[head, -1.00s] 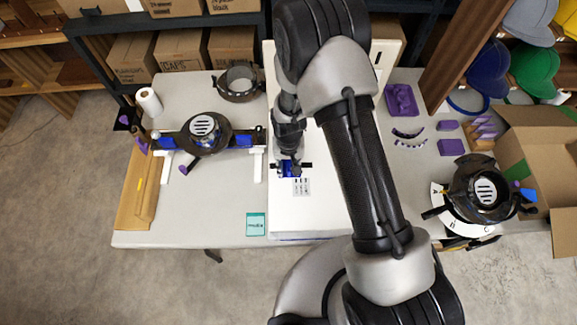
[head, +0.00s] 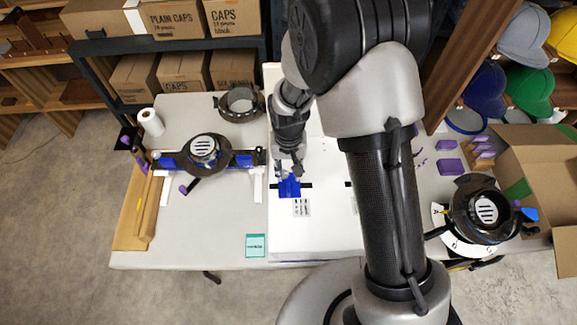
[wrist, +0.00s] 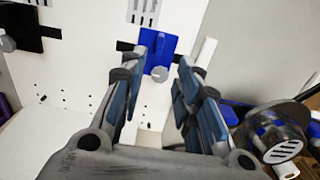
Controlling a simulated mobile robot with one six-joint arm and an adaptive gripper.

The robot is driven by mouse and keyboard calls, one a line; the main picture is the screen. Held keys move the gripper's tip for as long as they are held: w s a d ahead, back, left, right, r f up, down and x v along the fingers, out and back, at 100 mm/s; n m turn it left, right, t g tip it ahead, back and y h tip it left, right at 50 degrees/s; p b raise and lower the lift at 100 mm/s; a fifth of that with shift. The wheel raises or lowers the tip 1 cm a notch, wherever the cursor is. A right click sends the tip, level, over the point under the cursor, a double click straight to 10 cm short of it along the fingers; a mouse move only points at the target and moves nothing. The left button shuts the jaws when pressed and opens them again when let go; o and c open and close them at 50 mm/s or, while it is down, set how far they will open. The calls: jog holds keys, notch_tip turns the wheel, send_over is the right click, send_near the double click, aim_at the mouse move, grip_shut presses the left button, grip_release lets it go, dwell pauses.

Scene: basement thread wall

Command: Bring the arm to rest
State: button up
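My gripper (head: 289,172) hangs over the white panel in the middle of the table, in front of a blue piece (head: 289,189). In the wrist view the two fingers of my gripper (wrist: 168,62) stand apart with a clear gap between them. The blue piece (wrist: 156,50), with a round grey knob, shows beyond the fingertips on the white panel (wrist: 75,75). Nothing is held between the fingers.
A dark cap on a blue-and-white stand (head: 203,150) is left of the panel, with a dark ring (head: 240,103) behind it. A teal card (head: 256,245) lies at the front. Another dark cap (head: 485,208) and an open carton (head: 530,150) are at right. Boxes (head: 185,72) fill the back shelf.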

jog(key=s+d+r+t, duration=0.1)
jog(key=s+d+r, duration=0.15)
jog(key=r, duration=0.45)
jog(key=s+d+r, duration=0.1)
jog(key=d+r, duration=0.2)
jog(key=r, duration=0.4)
jog(key=s+d+r+t, duration=0.1)
jog(key=d+r, duration=0.1)
jog(key=r, duration=0.5)
jog(key=s+d+r+t, duration=0.1)
jog(key=s+d+r, duration=0.2)
jog(key=s, duration=0.4)
jog(key=s+d+r+t, duration=0.1)
jog(key=s+d+r, duration=0.2)
jog(key=s+r, duration=0.2)
jog(key=s, duration=0.3)
jog(key=shift+d+r+t, duration=0.3)
jog(key=shift+d+r, duration=0.1)
jog(key=shift+o, duration=0.2)
jog(key=shift+w, duration=0.1)
